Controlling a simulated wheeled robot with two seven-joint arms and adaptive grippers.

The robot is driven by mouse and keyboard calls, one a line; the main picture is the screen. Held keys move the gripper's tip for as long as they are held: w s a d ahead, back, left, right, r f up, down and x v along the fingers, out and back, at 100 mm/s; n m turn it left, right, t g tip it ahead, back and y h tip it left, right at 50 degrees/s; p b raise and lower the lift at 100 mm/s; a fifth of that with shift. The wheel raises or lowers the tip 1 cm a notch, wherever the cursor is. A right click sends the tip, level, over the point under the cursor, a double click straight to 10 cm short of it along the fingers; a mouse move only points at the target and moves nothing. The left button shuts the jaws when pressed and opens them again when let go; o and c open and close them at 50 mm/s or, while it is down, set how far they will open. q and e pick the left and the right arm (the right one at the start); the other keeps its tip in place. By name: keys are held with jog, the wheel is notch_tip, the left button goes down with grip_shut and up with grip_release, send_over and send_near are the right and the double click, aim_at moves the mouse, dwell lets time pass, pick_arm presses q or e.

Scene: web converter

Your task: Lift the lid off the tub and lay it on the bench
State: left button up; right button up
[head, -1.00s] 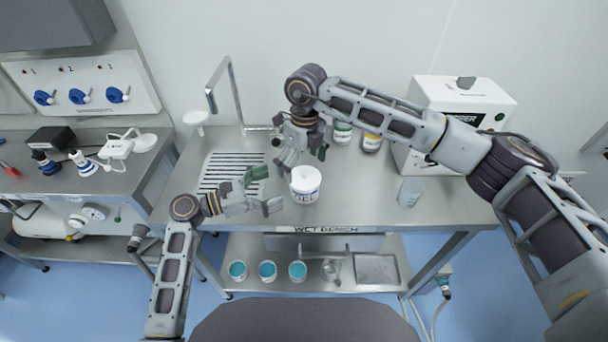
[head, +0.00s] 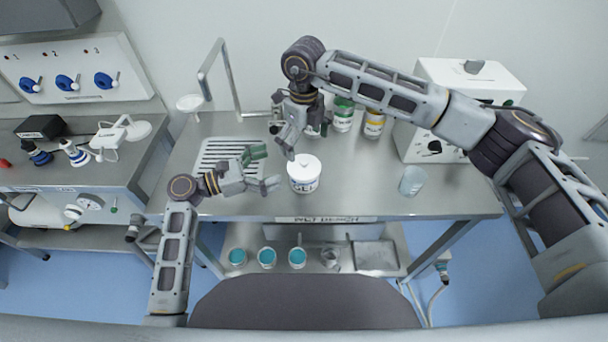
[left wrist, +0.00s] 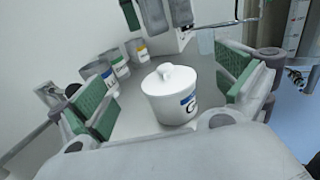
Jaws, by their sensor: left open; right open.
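The white tub (head: 304,184) stands upright on the steel bench (head: 370,195), with dark lettering on its side. Its white lid (head: 304,166) with a raised knob is on top of it. In the left wrist view the tub (left wrist: 172,108) and its lid (left wrist: 168,76) show between the spread fingers. My left gripper (head: 268,168) is open and empty, just left of the tub, not visibly touching it. My right gripper (head: 283,138) is open, fingers pointing down, behind and slightly left of the tub. The gap between its fingers is partly hidden in the head view.
Jars with green (head: 343,114) and yellow (head: 374,123) labels stand behind the tub. A clear beaker (head: 412,181) and a white machine (head: 464,95) are to the right. The ribbed drainer (head: 215,160) and tap (head: 228,75) are left. Bench between tub and beaker is clear.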

pick_arm(q)
send_near(290, 177)
jog(key=x, duration=0.4)
jog(key=shift+w+d, duration=0.25)
jog(key=shift+d, duration=0.05)
jog(key=shift+x, duration=3.8)
